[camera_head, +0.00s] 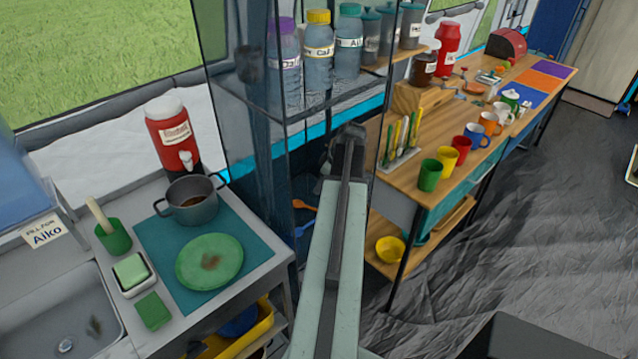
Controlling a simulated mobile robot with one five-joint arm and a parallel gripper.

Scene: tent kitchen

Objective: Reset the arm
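My arm (333,270) reaches up from the bottom middle of the view, pale green with a dark bar along it. Its dark far end (347,140) is in front of the gap between the sink counter and the wooden bench. My gripper's fingers cannot be made out there, so I cannot tell whether they are open, shut or holding anything. The task names no other object.
Left, the counter (255,262) holds a pot (192,203), green plate (209,261) and red dispenser (172,135). A clear-walled cabinet (245,120) stands behind my arm. Right, the wooden bench (410,185) carries mugs and jars. The grey floor (560,220) at right is largely clear.

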